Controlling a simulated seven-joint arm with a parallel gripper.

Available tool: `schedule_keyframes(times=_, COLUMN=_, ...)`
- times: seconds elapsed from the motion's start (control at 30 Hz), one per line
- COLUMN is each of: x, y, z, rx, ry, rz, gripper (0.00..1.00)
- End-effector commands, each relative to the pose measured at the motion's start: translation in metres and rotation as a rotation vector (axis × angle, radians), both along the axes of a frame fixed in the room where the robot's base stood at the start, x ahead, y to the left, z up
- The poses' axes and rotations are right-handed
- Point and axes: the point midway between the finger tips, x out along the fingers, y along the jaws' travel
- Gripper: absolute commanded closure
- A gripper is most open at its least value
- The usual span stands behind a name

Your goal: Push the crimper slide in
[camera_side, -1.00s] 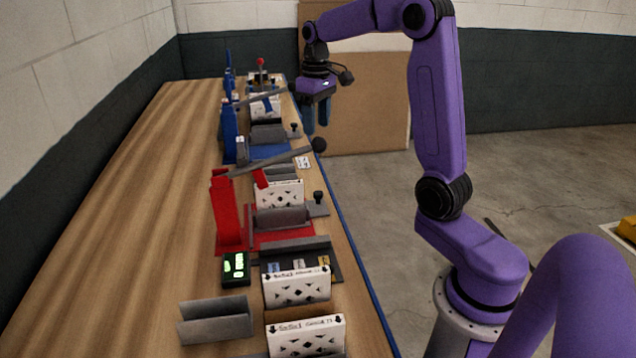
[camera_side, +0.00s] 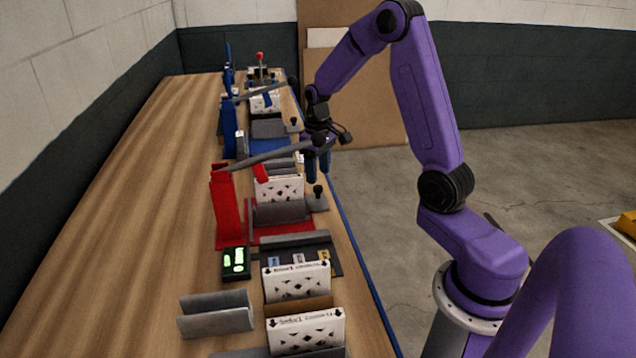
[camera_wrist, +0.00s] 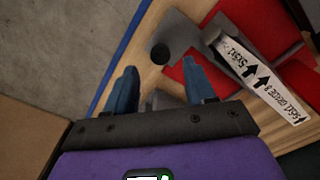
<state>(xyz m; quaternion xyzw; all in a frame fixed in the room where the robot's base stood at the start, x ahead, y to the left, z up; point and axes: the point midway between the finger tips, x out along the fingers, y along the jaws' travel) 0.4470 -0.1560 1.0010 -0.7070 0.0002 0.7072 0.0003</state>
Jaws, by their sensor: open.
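The red crimper (camera_side: 226,210) stands on the bench with a grey lever over it. A white boxed filter (camera_side: 278,189) sits upright in its grey holder; the box also shows in the wrist view (camera_wrist: 262,82). The slide is a grey plate (camera_side: 315,205) at the bench's front side, carrying an upright black knob (camera_side: 318,190). My gripper (camera_side: 318,168) is open and empty, fingers pointing down, close to this knob. In the wrist view the knob (camera_wrist: 160,54) shows just beyond the gap between the blue fingertips (camera_wrist: 159,78), with no visible contact.
A similar blue station (camera_side: 229,128) stands farther back. Nearer are a small green display (camera_side: 235,264), a dark tray (camera_side: 325,262), more white boxed filters (camera_side: 306,334) and an empty grey holder (camera_side: 215,316). The left of the bench (camera_side: 130,230) is bare. The blue front edge runs near the knob.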

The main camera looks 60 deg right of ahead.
Motion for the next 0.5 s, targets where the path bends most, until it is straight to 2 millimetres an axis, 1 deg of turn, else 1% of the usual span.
schedule_keyframes(times=0.03, x=-0.001, y=0.0, z=-0.01, rx=0.001, ry=0.005, rz=0.0, gripper=0.46)
schedule_keyframes(times=0.2, x=0.0, y=0.001, z=-0.031, rx=0.001, ry=0.003, rz=0.001, gripper=0.46)
schedule_keyframes(times=0.3, x=0.0, y=0.001, z=-0.039, rx=0.001, ry=0.002, rz=0.001, gripper=0.46)
schedule_keyframes(times=0.5, x=0.0, y=0.0, z=-0.044, rx=0.0, ry=0.0, rz=0.0, gripper=0.46)
